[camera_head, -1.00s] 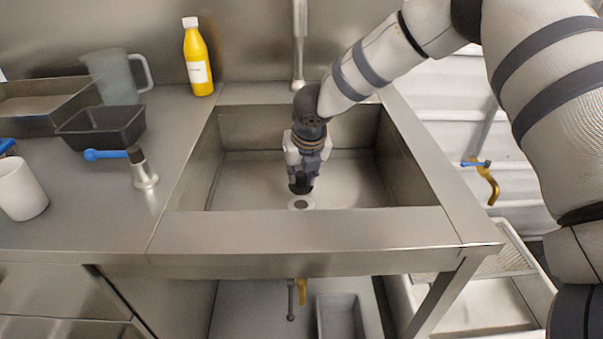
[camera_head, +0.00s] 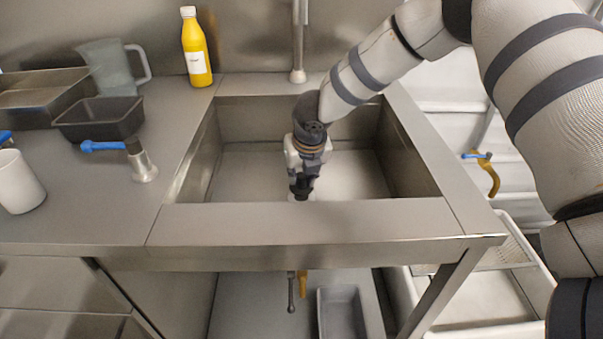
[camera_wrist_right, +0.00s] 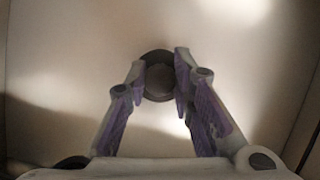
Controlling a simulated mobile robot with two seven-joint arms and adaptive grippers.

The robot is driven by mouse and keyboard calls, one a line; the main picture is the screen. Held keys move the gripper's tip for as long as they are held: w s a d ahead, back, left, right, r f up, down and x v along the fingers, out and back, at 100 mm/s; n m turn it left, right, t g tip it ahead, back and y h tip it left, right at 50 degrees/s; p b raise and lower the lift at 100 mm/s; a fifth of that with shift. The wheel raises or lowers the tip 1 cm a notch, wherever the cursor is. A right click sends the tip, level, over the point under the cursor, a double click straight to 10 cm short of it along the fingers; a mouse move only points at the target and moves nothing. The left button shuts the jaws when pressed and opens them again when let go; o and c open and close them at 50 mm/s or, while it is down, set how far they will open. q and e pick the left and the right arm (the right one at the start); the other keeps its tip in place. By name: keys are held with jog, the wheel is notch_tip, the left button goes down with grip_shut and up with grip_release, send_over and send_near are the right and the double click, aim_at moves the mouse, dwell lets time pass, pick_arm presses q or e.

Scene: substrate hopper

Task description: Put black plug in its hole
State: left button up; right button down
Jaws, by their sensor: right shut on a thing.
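My right gripper (camera_head: 301,190) reaches down into the steel sink (camera_head: 240,170), its fingers low over the drain near the basin's front wall. In the right wrist view, the fingers (camera_wrist_right: 158,85) are shut on a dark round plug (camera_wrist_right: 157,78), which shows between the fingertips. The drain hole is hidden behind the gripper and plug in the head view, with only a sliver of pale rim beside the fingertips. I cannot tell whether the plug is in the hole or just above it. My left gripper is not in view.
A tap spout (camera_head: 298,76) hangs behind the arm. A yellow bottle (camera_head: 196,50), a clear jug (camera_head: 112,70), a black tray (camera_head: 100,118) and a white cup (camera_head: 18,185) stand on the left counter. A blue-handled fitting (camera_head: 142,165) is left of the sink. The basin floor is otherwise clear.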

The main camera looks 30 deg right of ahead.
jog(key=shift+f, duration=0.1)
jog(key=shift+f, duration=1.1)
jog(key=c, duration=1.3)
grip_release()
jog(key=shift+r, duration=0.15)
